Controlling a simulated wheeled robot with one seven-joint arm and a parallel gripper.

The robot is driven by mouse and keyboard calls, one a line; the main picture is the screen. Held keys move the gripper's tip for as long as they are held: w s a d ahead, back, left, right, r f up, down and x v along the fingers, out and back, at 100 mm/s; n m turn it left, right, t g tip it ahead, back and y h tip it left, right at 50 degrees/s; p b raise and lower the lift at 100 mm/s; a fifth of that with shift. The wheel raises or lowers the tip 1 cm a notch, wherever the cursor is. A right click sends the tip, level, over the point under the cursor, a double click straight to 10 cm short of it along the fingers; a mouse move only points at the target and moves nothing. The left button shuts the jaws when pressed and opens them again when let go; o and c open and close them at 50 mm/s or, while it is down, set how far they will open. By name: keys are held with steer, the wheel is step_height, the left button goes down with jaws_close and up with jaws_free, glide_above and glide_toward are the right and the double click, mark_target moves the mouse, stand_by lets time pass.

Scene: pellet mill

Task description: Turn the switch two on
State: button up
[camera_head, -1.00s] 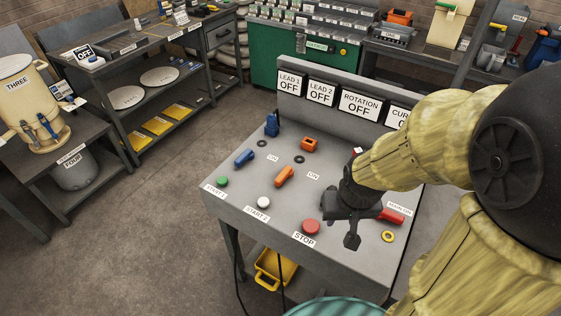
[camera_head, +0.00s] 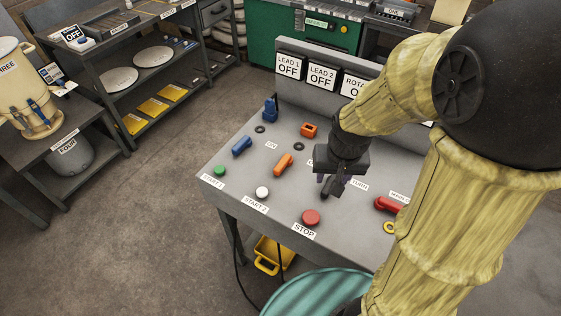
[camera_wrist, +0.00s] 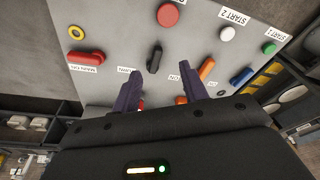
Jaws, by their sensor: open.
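The grey control desk (camera_head: 247,190) has a blue lever switch (camera_head: 241,146), an orange lever switch (camera_head: 283,164) and a red lever switch (camera_head: 388,204). A black lever switch shows in the wrist view (camera_wrist: 154,58), between the orange and red ones. I cannot read which switch is numbered two. A "LEAD 2 OFF" sign (camera_head: 321,77) stands on the back panel. My gripper (camera_wrist: 160,70) is open and empty above the desk, its dark fingers on either side of the black lever in the wrist view. I cannot tell whether they touch it.
Green (camera_head: 219,171), white (camera_head: 262,193) and red STOP (camera_head: 311,217) buttons line the front. A blue block (camera_head: 270,109) and an orange block (camera_head: 309,130) stand behind the levers. A yellow ring (camera_head: 389,227) is at the right. A yellow bin (camera_head: 267,254) sits below.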

steer(key=w+a+m+g+p, duration=0.1)
steer(key=w+a+m, duration=0.25)
steer(key=w, duration=0.65)
steer(key=m+g+p, duration=0.1)
steer(key=m+p, duration=0.1)
glide_above(280, 164)
steer(key=f, duration=0.1)
steer(key=shift+s+d, duration=0.1)
step_height(280, 164, down, 17)
steer(key=p, duration=0.4)
steer(key=shift+f+p, duration=0.2)
steer(key=shift+p, duration=0.1)
steer(key=shift+c, duration=0.4)
jaws_close()
